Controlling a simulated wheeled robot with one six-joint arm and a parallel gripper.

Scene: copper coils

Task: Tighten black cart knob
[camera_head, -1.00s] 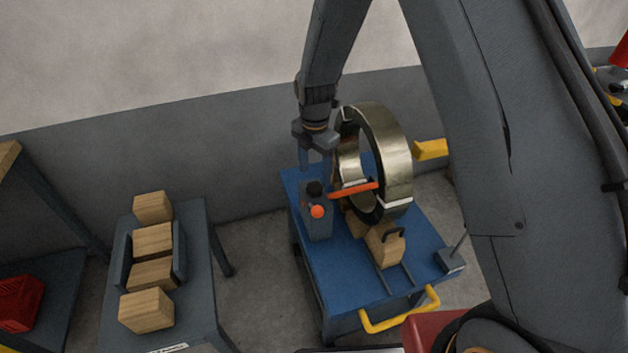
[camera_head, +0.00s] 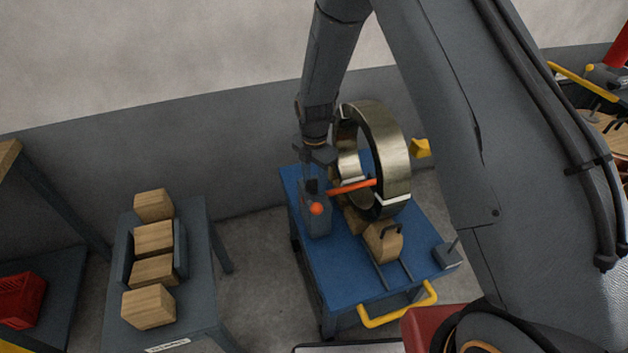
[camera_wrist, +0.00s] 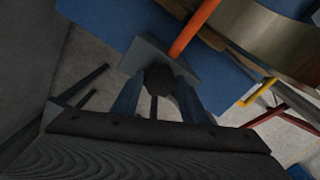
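The black knob (camera_wrist: 158,79) sits on top of the grey post (camera_head: 317,222) at the left side of the blue cart (camera_head: 345,290). In the head view my gripper (camera_head: 314,180) is right above the post and hides most of the knob. In the wrist view my gripper (camera_wrist: 158,90) is open, with one finger on each side of the knob. I cannot tell whether the fingers touch it. An orange lever (camera_head: 352,187) with a ball end reaches from the post towards the metal coil (camera_head: 396,150).
The coil stands upright on the cart beside my gripper, with wooden chocks (camera_head: 384,241) at its foot. A yellow handle (camera_head: 400,310) is at the cart's front. A grey table (camera_head: 190,325) with wooden blocks stands to the left, with floor between.

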